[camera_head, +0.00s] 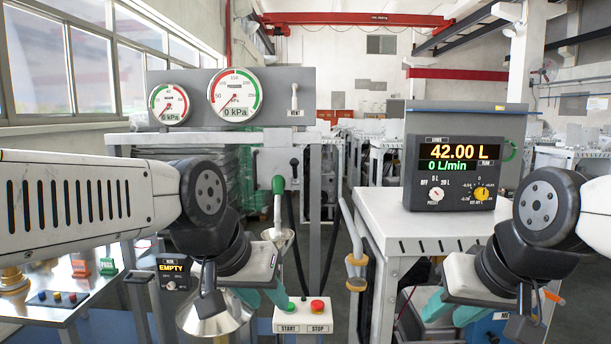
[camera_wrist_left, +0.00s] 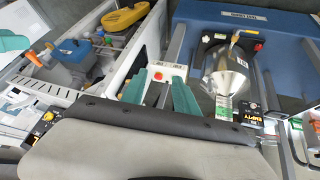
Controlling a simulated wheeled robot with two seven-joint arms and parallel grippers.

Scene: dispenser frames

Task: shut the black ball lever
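The lever with the black ball knob (camera_head: 294,163) stands upright on a small grey box below the gauge panel in the head view. A black hose or rod runs down beneath it. My right gripper (camera_head: 490,302) is at lower right, in front of the dispenser table, seemingly open and empty. The black ball lever is not identifiable in the wrist view.
A metal funnel (camera_head: 215,318) is below my left gripper, and a START/STOP box (camera_head: 303,316) is right of it. A display unit (camera_head: 465,160) reading 42.00 L stands on a white table (camera_head: 372,213).

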